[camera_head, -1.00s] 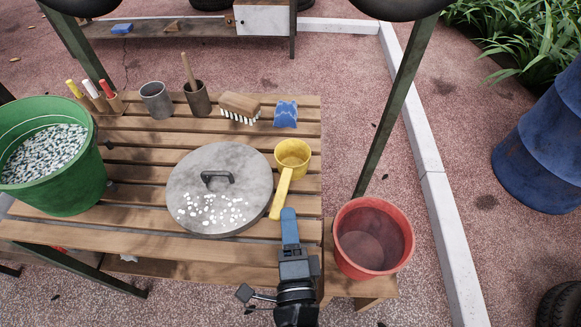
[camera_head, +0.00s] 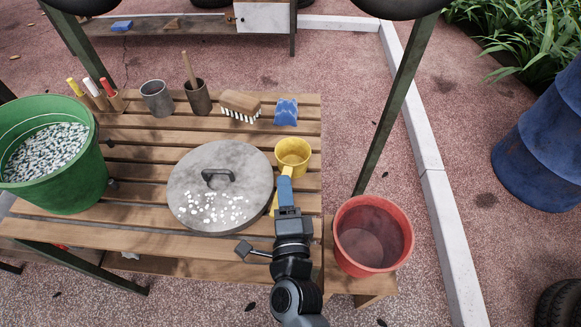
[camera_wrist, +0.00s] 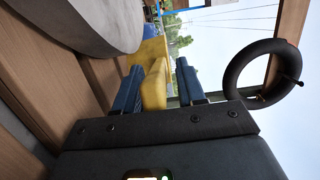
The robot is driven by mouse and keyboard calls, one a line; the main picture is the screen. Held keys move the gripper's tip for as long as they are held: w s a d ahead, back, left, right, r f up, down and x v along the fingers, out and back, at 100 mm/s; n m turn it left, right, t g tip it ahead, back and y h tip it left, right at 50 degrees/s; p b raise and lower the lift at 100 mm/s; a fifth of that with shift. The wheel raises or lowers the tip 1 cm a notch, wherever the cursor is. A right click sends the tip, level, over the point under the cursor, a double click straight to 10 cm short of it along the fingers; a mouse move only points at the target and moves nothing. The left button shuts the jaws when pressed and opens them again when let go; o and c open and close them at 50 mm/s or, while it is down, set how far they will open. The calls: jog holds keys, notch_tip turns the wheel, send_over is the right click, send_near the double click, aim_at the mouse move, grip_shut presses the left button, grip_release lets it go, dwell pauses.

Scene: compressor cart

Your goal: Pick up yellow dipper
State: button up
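The yellow dipper (camera_head: 293,152) rests on the slatted wooden table, right of the round grey lid, its handle running toward me. My gripper (camera_head: 285,184) is over the handle, covering much of it in the head view. In the wrist view, the blue fingers of my gripper (camera_wrist: 160,68) stand apart, with the yellow dipper handle (camera_wrist: 155,90) between them. A gap shows between the handle and the right finger, so the gripper is open around it. The yellow cup lies beyond the fingertips.
The grey lid (camera_head: 195,185) with white pebbles lies close left. A red bucket (camera_head: 345,235) stands right of the table. A green bucket (camera_head: 75,180) of pebbles is at far left.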

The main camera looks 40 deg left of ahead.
grip_shut()
jog(key=shift+r, duration=0.1)
dwell(0.5)
